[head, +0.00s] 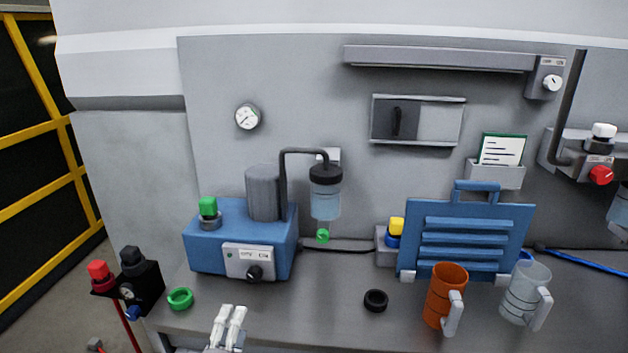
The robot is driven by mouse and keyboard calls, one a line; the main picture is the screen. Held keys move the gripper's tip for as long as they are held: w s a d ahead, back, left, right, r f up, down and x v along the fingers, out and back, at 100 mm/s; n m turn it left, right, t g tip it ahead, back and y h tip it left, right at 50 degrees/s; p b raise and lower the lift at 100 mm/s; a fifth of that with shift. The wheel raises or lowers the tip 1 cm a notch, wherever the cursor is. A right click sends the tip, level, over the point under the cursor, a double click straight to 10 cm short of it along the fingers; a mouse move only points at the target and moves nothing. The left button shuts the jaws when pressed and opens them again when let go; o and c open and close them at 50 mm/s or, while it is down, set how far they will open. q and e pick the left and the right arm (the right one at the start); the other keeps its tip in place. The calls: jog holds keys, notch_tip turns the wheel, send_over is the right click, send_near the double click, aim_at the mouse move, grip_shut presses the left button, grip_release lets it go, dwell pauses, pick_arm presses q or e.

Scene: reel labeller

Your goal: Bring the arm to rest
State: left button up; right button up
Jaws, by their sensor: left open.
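My left gripper (229,325) shows at the bottom of the head view, over the front part of the grey bench (310,320). Its two pale fingers point away from me with a small gap between them. They are open and nothing is seen between them. A green ring (180,299) lies on the bench to the left of the gripper, apart from it. A blue machine box (212,254) with a grey cylinder stands behind the gripper. My right gripper is not in view.
A black ring (376,300), an orange mug (445,297) and a clear mug (524,294) stand to the right. A blue slatted panel (466,237) stands behind them. A black box (140,283) is at the left edge. Bench between gripper and black ring is clear.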

pick_arm(q)
jog(key=s+a+f+n+g+y, duration=0.1)
jog(key=s+a+f+n+g, duration=0.1)
jog(key=s+f+n+g, duration=0.35)
jog(key=s+a+f+n+g+y, duration=0.1)
jog(key=s+a+f+n+g, duration=0.15)
jog(key=s+n, duration=0.45)
jog(key=s+d+f+n+g+h, duration=0.1)
jog(key=s+d+n+g, duration=0.15)
jog(key=s, duration=0.55)
jog(key=s+d+f+n+g+h, duration=0.2)
jog(key=s+g, duration=0.1)
jog(key=s, duration=0.5)
notch_tip(320, 180, down, 26)
jog(key=s+g, duration=0.2)
jog(key=s+a+f, duration=0.2)
jog(key=s+f, duration=1.4)
jog(key=shift+s+a+m+g+y, duration=0.25)
jog(key=shift+s+m+g+y, duration=0.1)
jog(key=shift+g, duration=0.1)
